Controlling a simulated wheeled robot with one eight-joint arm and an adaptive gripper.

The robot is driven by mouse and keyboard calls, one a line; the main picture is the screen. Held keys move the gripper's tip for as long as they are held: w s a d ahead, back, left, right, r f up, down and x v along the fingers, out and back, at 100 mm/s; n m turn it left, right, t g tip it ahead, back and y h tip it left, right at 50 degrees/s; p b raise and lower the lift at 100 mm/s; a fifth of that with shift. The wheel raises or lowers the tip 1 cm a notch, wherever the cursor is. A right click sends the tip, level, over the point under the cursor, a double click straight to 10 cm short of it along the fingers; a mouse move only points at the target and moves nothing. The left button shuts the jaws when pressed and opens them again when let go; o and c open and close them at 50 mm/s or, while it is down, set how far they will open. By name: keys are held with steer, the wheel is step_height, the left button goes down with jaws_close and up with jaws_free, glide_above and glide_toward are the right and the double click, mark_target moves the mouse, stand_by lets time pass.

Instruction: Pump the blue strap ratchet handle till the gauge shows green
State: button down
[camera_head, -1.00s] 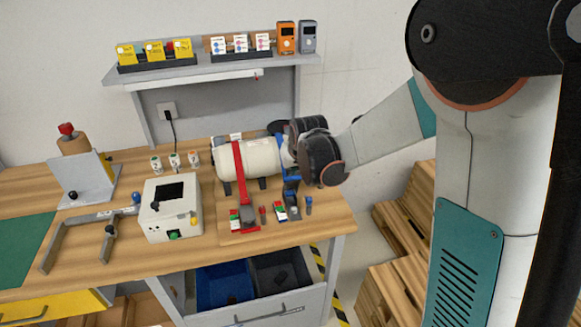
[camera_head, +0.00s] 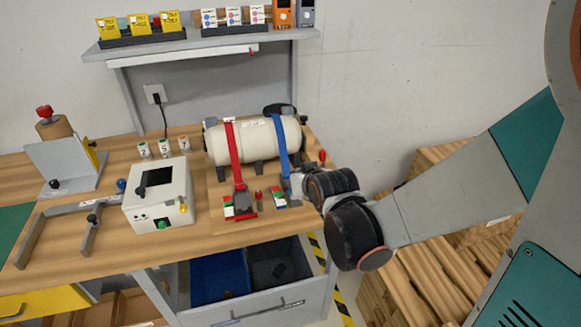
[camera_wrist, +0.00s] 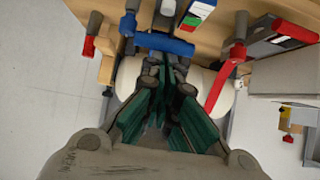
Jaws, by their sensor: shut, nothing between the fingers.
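The blue strap (camera_head: 281,142) runs over the right part of a white tank (camera_head: 257,146). Its blue ratchet handle (camera_wrist: 165,43) lies across the view just beyond my fingertips in the wrist view. My gripper (camera_wrist: 168,72) is shut and empty, close to that handle; I cannot tell whether they touch. In the head view my gripper (camera_head: 291,186) is at the right of the blue strap's lower end and partly hides the ratchet. The blue strap's gauge (camera_head: 278,197) shows green, white and red bands; its reading is too small to tell. It also shows in the wrist view (camera_wrist: 197,13).
The red strap (camera_head: 235,150) and its red ratchet (camera_head: 241,204) stand left of the blue one. A white box with a dark screen (camera_head: 160,200) is further left. A red-tipped lever (camera_head: 322,158) stands at the right edge. An open drawer (camera_head: 270,312) juts out below.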

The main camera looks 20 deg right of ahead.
steer(key=shift+s+f+b, duration=0.55)
steer(key=shift+f+b, duration=0.3)
steer(key=shift+f, duration=0.25)
steer(key=shift+s+f+b, duration=0.55)
steer(key=shift+f+b, duration=0.3)
steer(key=shift+f, duration=0.2)
steer(key=shift+s+f+b, duration=0.55)
steer(key=shift+f+b, duration=0.3)
steer(key=shift+f, duration=0.25)
steer(key=shift+r, duration=0.1)
steer(key=s+r+g+p, duration=0.2)
steer(key=s+r, duration=0.4)
steer(key=s, duration=0.3)
steer(key=s+r+g+p, duration=0.1)
steer(key=s+r+p, duration=0.1)
steer(key=s+r, duration=0.4)
steer(key=s, duration=0.3)
steer(key=shift+s+d+r+g, duration=0.2)
steer(key=shift+s+r+g, duration=0.1)
steer(key=shift+r+g, duration=0.1)
